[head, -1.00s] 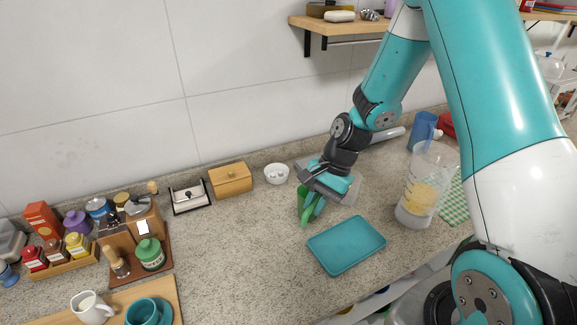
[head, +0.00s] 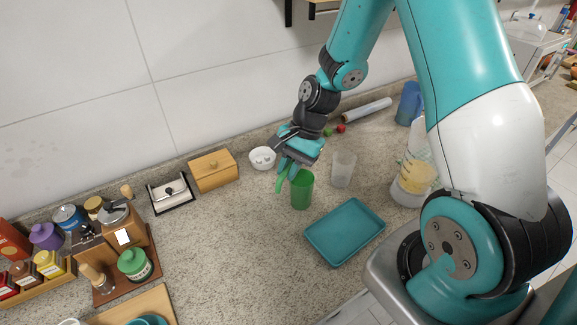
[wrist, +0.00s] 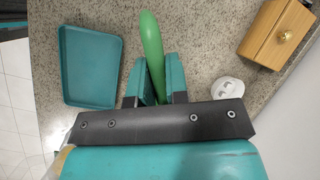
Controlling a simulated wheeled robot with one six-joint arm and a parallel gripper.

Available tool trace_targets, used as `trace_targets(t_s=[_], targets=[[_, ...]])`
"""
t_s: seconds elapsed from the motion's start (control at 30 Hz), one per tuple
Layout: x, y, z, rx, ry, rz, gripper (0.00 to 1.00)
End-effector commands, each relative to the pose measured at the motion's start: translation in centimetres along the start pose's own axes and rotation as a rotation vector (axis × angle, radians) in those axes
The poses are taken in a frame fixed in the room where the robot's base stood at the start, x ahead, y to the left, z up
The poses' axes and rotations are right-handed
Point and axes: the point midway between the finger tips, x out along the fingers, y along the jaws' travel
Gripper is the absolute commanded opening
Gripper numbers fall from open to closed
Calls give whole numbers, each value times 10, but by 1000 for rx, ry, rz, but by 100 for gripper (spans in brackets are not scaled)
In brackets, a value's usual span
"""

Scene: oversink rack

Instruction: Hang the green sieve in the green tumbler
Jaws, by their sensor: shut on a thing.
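My gripper (head: 288,171) is shut on the green sieve's handle (head: 281,181), which sticks out below the fingers. In the wrist view the green sieve (wrist: 151,42) shows as a smooth green handle between the two teal fingers. The sieve's bowl cannot be made out. The tumbler is not recognisable in the wrist view.
A clear tumbler (head: 343,170) stands right of the green one. A teal tray (head: 345,232) lies in front. A pitcher (head: 412,178) stands right. The counter left of the tray is clear.

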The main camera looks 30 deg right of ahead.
Motion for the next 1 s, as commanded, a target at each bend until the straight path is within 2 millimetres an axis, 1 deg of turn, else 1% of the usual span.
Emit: trace_targets(t_s=[0.07,0.6,0.73,1.0], targets=[[0,0,2,1,-1,1,0],[43,10,-17,1,0,0,0],[46,11,-18,1,0,0,0],[45,10,-18,1,0,0,0]])
